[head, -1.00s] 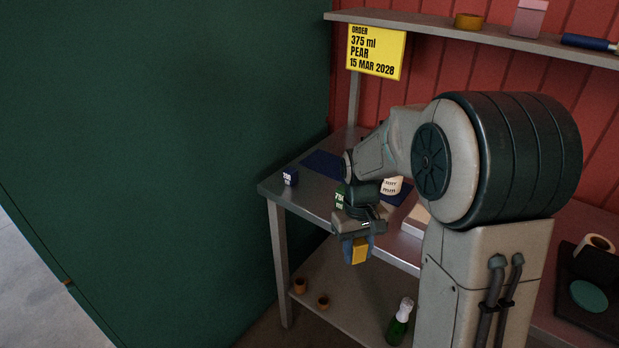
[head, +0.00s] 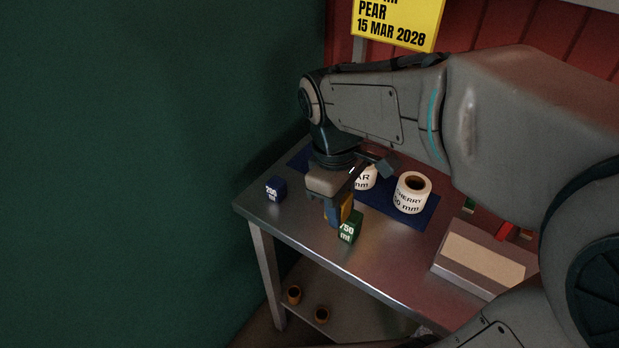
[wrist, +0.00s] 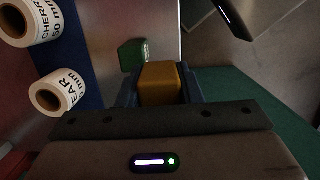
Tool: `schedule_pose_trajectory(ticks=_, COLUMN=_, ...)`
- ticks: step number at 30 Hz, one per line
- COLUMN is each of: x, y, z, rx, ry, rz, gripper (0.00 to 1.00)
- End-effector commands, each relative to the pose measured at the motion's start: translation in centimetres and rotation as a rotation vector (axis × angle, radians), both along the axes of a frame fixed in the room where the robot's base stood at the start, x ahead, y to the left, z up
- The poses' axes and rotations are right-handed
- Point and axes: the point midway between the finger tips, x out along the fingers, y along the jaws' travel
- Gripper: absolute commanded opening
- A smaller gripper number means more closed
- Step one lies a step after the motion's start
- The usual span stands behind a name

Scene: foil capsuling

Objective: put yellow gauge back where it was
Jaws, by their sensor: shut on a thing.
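The yellow gauge (head: 346,205) is a small block held between the fingers of my gripper (head: 338,208). In the wrist view the gauge (wrist: 160,84) sits between the two dark blue fingers. My gripper is over the metal bench, left of and close to the green 750 ml block (head: 349,228). In the wrist view the green block (wrist: 131,55) is just beyond the gauge; I cannot tell whether they touch. The dark blue 200 ml block (head: 276,189) stands on the bench's left corner.
Two white label rolls, one cherry (head: 411,196) and one partly hidden (head: 367,180), stand on a blue mat (head: 424,217). A grey box with a pale top (head: 484,259) is at right. A yellow order sign (head: 398,22) hangs behind. Bare metal lies between the blue and green blocks.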

Motion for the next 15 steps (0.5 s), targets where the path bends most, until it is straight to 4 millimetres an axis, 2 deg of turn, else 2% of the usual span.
schedule_pose_trajectory(ticks=9, x=4.9, y=2.5, z=-3.3, rx=-0.002, ry=0.005, rz=-0.002, gripper=0.06)
schedule_pose_trajectory(ticks=15, x=7.4, y=3.7, z=-4.9, rx=-0.001, ry=0.001, rz=-0.004, gripper=0.06)
